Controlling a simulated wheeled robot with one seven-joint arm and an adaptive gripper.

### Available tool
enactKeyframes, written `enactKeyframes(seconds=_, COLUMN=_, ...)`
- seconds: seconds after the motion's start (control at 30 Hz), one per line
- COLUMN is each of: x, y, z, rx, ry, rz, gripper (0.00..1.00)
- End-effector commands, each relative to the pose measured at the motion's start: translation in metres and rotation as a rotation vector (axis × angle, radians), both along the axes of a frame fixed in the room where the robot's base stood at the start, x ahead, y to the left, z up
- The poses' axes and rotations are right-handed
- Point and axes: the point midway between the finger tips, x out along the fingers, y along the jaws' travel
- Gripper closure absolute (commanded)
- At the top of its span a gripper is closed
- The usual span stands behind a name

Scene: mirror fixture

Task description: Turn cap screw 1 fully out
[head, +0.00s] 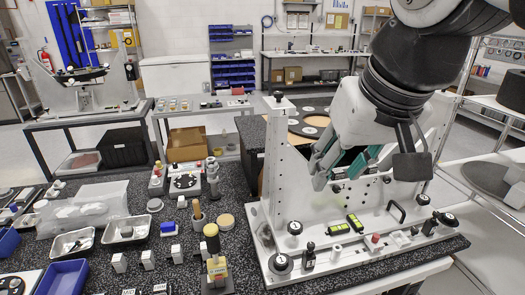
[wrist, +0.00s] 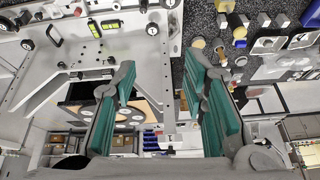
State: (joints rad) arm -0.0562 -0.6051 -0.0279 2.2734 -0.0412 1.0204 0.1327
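The white mirror fixture (head: 350,258) stands on the dark speckled bench; its plate also shows in the wrist view (wrist: 75,85). Black round knobs with pale marked tops sit along its base. One knob (wrist: 152,29) in the wrist view seems marked 1, and it looks like the black knob (head: 295,228) at the left of the base. I cannot confirm that it is cap screw 1. My gripper (head: 335,172) is above the base, near the upright plate, apart from that knob. Its teal-padded fingers (wrist: 160,63) are spread wide with nothing between them.
The left upright (head: 277,150) with a knob on top rises beside my gripper. Two green-faced levels (head: 355,223) and a black handle (head: 397,211) stand on the fixture. A yellow-and-black tool (head: 215,255), trays and small parts crowd the bench at left.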

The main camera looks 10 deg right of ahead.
Motion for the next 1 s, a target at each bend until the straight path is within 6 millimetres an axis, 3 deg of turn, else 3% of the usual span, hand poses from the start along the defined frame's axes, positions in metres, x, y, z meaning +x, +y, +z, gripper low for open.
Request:
enactKeyframes(seconds=0.3, x=-0.019, y=0.001, z=-0.024, rx=-0.014, ry=-0.017, rz=0.038, gripper=0.6)
enactKeyframes(seconds=0.67, x=-0.021, y=0.001, z=-0.026, rx=-0.016, ry=-0.019, rz=0.042, gripper=0.6)
enactKeyframes(seconds=0.87, x=-0.039, y=0.001, z=-0.051, rx=-0.032, ry=-0.034, rz=0.074, gripper=0.6)
enactKeyframes(seconds=1.0, x=-0.042, y=0.002, z=-0.056, rx=-0.036, ry=-0.038, rz=0.082, gripper=0.6)
